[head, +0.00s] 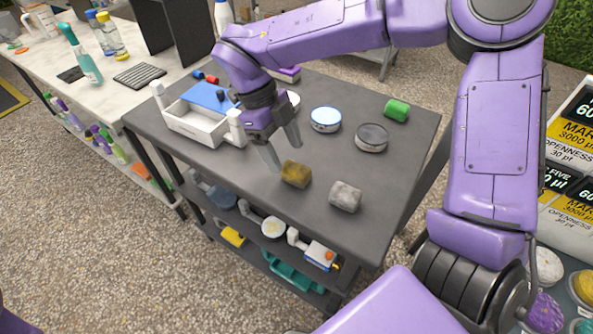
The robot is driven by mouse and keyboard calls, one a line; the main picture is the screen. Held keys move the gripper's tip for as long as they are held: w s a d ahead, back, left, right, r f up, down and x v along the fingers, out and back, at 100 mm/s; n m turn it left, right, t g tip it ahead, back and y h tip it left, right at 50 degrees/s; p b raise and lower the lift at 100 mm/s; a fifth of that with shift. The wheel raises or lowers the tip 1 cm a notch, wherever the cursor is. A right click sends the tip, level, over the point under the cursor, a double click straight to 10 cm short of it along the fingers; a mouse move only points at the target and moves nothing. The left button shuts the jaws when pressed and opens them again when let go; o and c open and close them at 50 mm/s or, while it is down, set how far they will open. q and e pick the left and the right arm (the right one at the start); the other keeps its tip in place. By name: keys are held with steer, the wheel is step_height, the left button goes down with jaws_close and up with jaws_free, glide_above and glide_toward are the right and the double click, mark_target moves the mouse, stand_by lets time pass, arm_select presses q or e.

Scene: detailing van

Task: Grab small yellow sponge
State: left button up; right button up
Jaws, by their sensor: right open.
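The small yellow sponge (296,174) lies on the dark grey top of the cart (250,188). It looks brownish yellow with darker patches. My right gripper (284,152) reaches down over the cart just up and left of the sponge in the head view. Its two fingers are spread apart with nothing seen between them. One fingertip is close to the sponge's left side; I cannot tell whether it touches. My left gripper is not in view.
A bench with bottles (85,62) stands at left. The cart's near left top is clear.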

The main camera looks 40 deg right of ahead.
mark_target(295, 167)
steer(key=x, duration=0.5)
steer(key=shift+s+d+f, duration=0.3)
steer(key=shift+d, duration=0.05)
steer(key=c, duration=1)
steer(key=shift+r, duration=0.1)
steer(key=shift+c, duration=0.2)
